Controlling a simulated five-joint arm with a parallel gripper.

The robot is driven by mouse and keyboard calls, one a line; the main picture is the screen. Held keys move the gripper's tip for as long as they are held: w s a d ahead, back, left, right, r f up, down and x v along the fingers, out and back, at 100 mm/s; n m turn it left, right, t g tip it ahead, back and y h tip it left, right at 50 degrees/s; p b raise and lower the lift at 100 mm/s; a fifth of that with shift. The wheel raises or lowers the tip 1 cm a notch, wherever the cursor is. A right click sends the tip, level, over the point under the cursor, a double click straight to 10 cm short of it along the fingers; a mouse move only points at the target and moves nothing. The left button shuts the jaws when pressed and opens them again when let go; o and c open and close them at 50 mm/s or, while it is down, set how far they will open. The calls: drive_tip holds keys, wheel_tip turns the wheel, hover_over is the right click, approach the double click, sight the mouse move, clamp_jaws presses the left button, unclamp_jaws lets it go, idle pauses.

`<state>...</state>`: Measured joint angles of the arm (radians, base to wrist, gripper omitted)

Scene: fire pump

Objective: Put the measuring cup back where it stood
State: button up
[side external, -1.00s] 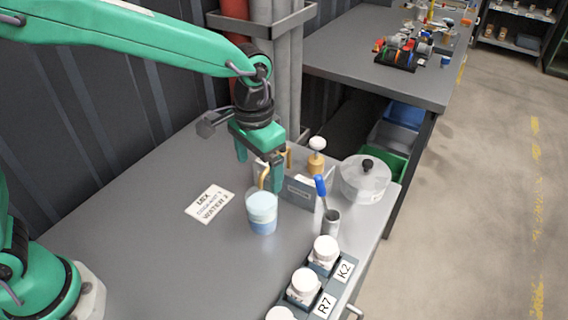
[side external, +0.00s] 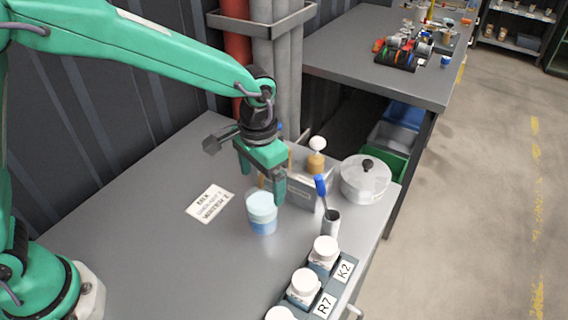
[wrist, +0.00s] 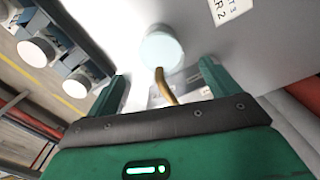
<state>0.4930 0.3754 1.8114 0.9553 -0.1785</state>
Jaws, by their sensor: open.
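The measuring cup (side external: 262,212) stands upright on the grey bench, with a pale blue top and a bluer lower part. Its tan curved handle (wrist: 165,88) shows in the wrist view, where the cup's round top (wrist: 161,48) lies just beyond the fingertips. My gripper (side external: 262,187) is open and right at the cup's handle side. In the wrist view the fingers of my gripper (wrist: 163,74) are spread to either side of the handle, with gaps visible. In the side view my gripper hides most of the handle.
A printed card (side external: 209,203) lies left of the cup. A grey box (side external: 312,190) stands behind. The bench's left front is clear.

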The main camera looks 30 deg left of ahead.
sight(262, 188)
drive_tip(key=shift+f, duration=2.4)
drive_tip(key=c, duration=1.3)
drive_tip(key=shift+s, duration=0.15)
drive_tip(key=s+d, duration=0.3)
drive_tip(key=s, duration=0.4)
drive_tip(key=s+d, duration=0.3)
drive_tip(key=s, duration=0.5)
drive_tip(key=shift+d, duration=0.35)
drive_tip(key=o, duration=1.3)
